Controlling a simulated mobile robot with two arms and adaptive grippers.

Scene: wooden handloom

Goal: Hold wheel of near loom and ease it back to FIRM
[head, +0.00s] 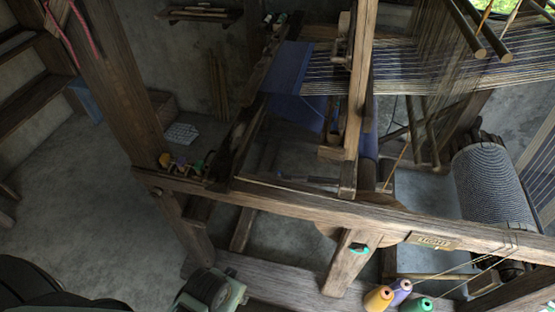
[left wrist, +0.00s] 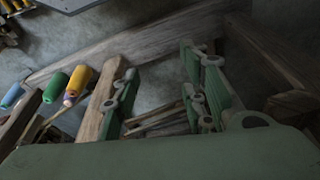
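The near loom's wooden frame beam (head: 330,205) crosses the head view. A rounded wooden edge (head: 326,229) shows behind the post under it; I cannot tell if it is the wheel. A small teal piece (head: 358,248) sits on that post. A small lettered plate (head: 433,241) is on the beam; its word is too small to read surely. My left gripper (left wrist: 160,65) is open in the left wrist view, its green fingers apart with wooden parts beyond and between them. Nothing is clearly gripped. In the head view, only a grey-green part of mine shows at the bottom. My right gripper is not visible.
Yellow (head: 378,298), purple (head: 400,289) and green (head: 416,304) thread cones stand near the bottom; some show in the left wrist view. Blue cloth (head: 287,70), stretched warp threads and a striped roll (head: 494,185) fill the loom. Open floor (head: 80,215) lies left.

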